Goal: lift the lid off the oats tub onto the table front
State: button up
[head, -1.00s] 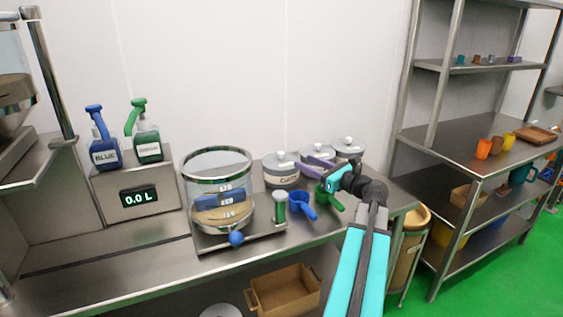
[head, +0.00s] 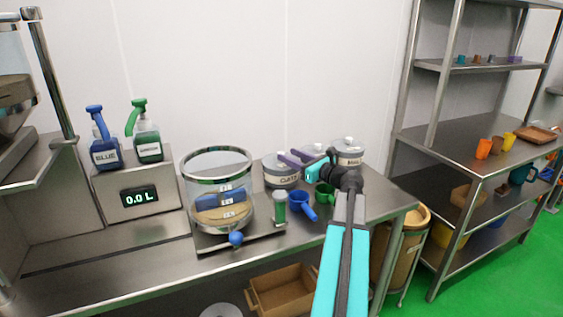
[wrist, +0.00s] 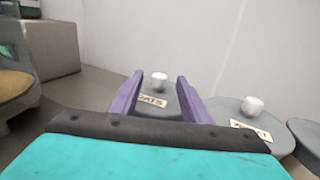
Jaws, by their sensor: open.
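The oats tub (head: 281,178) is a grey tub with a label, standing at the back of the steel table (head: 130,265). Its grey lid (head: 272,162) is on it, with a pale knob on top. In the wrist view the white knob (wrist: 159,81) appears between the fingers, beyond them or level with their tips; I cannot tell which. My gripper (head: 288,157) is open and empty, with purple fingers reaching the tub's right side in the head view. In the wrist view it (wrist: 160,79) is aimed at the oats label. The fingers hide part of the lid.
Two more lidded tubs stand right of the oats tub, the middle one (head: 315,149) and the right one (head: 349,146). A blue scoop (head: 301,203) and a green scoop (head: 325,192) lie in front. A clear round vessel (head: 217,170) stands left. The table's front right is bare.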

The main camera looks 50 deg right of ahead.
aim_at(281, 152)
jog(key=shift+w+f, duration=0.15)
jog(key=shift+w, duration=2.45)
grip_shut()
